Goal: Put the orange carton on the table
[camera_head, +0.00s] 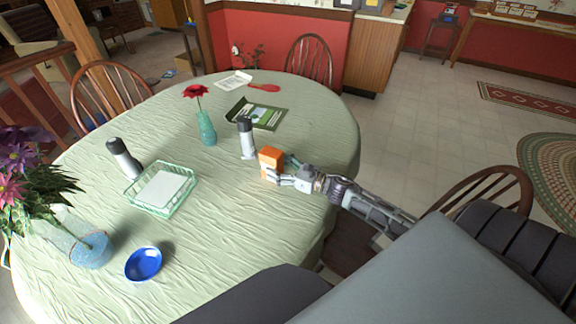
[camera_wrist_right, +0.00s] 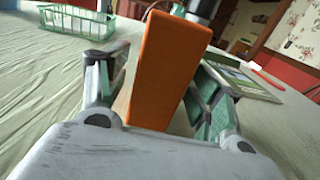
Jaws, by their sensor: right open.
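The orange carton (camera_head: 271,160) stands upright on the table (camera_head: 215,230), which has a pale green cloth. My right gripper (camera_head: 279,173) reaches in from the right at the carton. In the right wrist view the carton (camera_wrist_right: 165,70) stands between the fingers of the gripper (camera_wrist_right: 155,95). The fingers are open, with a gap showing on the carton's sides. The carton's base is partly hidden by the gripper. My left gripper is not in view.
A grey-and-black bottle (camera_head: 246,138) stands just behind the carton. A green basket (camera_head: 148,208), a second bottle (camera_head: 123,157), a blue bowl (camera_head: 143,263), a teal vase (camera_head: 207,128) and a green booklet (camera_head: 258,114) are on the table. The front middle of the table is clear.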

